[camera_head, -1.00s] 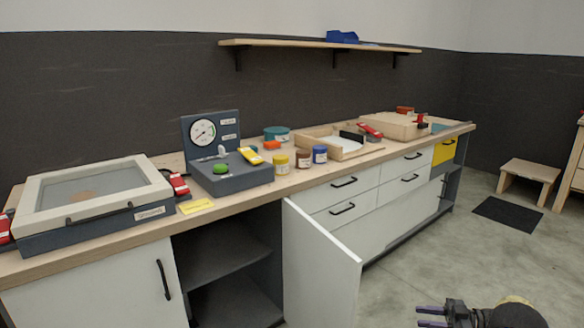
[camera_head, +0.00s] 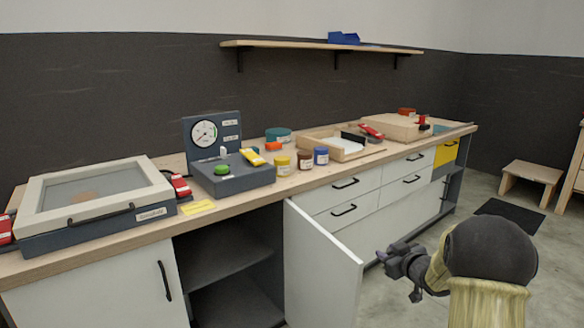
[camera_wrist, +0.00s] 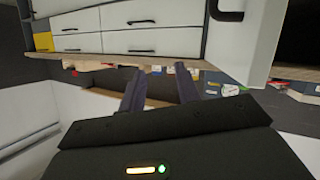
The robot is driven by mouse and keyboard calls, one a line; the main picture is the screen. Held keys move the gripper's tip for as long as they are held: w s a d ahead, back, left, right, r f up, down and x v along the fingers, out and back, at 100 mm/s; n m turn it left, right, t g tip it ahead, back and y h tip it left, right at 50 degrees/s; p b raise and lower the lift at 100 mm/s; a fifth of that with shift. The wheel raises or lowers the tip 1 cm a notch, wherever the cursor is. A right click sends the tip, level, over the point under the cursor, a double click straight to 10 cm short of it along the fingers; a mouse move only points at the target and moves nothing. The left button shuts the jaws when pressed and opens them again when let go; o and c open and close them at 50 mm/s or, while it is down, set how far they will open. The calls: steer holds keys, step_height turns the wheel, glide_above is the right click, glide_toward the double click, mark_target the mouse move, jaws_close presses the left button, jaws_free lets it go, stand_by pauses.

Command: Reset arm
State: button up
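My gripper (camera_head: 398,277) is at the lower right of the head view, in front of the counter and to the right of the open white cabinet door (camera_head: 322,262). In the wrist view, the two dark fingers of my gripper (camera_wrist: 160,92) stand apart with nothing between them. The wrist view appears upside down, with the white drawers (camera_wrist: 125,30) above the counter edge. My arm comes in from the bottom right and touches nothing that I can see.
The counter (camera_head: 245,203) holds a framed box (camera_head: 95,193), a gauge unit (camera_head: 232,178), several small jars and a wooden tray (camera_head: 345,155). A shelf (camera_head: 290,44) hangs above. A stool (camera_head: 532,175) and dark mat (camera_head: 508,214) are at the right, with open floor nearby.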

steer(key=s+a+f+m+g+h, duration=0.15)
steer(key=s+a+g, duration=0.25)
steer(key=s, duration=0.8)
steer(key=s+a+f+m+g+h+p, duration=0.1)
steer(key=s+a+f+m+g, duration=0.2)
steer(key=s, duration=0.8)
steer(key=s+a+m+g+h, duration=0.1)
steer(key=s+a+g, duration=0.35)
steer(key=s, duration=0.75)
step_height(320, 180, up, 33)
steer(key=p, duration=3.3)
steer(key=shift+w+a+f, duration=0.15)
steer(key=shift+w+a, duration=0.05)
steer(key=shift+a, duration=0.05)
steer(key=shift+t, duration=0.25)
steer(key=shift+w, duration=0.15)
